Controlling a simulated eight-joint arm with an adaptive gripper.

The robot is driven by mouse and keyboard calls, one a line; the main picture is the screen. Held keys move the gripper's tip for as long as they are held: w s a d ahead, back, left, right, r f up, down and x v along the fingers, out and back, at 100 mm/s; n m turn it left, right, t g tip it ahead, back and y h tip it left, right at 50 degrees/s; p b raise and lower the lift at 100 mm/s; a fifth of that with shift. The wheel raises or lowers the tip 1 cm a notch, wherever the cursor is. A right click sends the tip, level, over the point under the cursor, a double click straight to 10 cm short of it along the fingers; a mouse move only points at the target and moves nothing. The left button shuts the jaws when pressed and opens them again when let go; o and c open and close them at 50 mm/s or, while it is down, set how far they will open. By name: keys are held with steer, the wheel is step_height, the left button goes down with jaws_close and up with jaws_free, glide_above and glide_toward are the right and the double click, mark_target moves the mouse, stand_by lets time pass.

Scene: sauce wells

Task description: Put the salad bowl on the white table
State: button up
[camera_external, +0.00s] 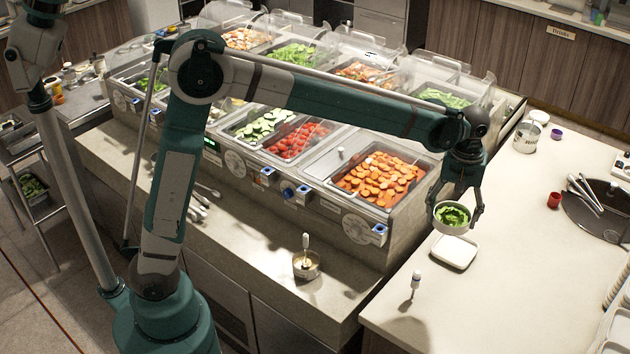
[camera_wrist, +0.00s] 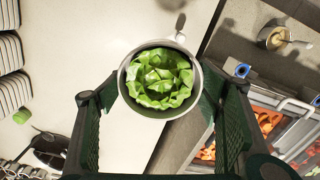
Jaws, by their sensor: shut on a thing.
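The salad bowl (camera_external: 437,222), a small pale round bowl filled with green leaves, is held between the fingers of my gripper (camera_external: 457,215) in the external view. It looks upright and over the white table (camera_external: 510,295), just behind a white square dish (camera_external: 453,252) in the picture. I cannot tell its exact height above the table. In the wrist view the bowl (camera_wrist: 124,82) sits between the two dark fingers of my gripper (camera_wrist: 160,85), with the leaves facing the camera. The bowl hides the tabletop behind it.
A small white-topped upright object (camera_external: 415,283) stands near the table's left edge. A red cup (camera_external: 554,200), a white canister (camera_external: 527,137) and a dark basin (camera_external: 597,212) are farther right. The food counter with carrots (camera_external: 378,181) is at left. The table's front middle is clear.

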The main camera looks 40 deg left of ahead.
steer(key=s+d+f+m, duration=0.1)
steer(key=s+d+m, duration=0.1)
steer(key=d, duration=0.5)
steer(key=s+d+f+m, duration=0.1)
steer(key=s+d, duration=0.2)
steer(key=d, duration=0.5)
glide_above(466, 328)
step_height(466, 328, down, 18)
steer(key=shift+f+p, duration=0.15)
steer(key=shift+p, duration=0.2)
steer(key=shift+w, duration=0.1)
steer(key=shift+f, duration=3.15)
steer(key=shift+f+b, duration=0.4)
steer(key=shift+f, duration=1.45)
steer(key=shift+f, duration=0.2)
steer(key=o, duration=1)
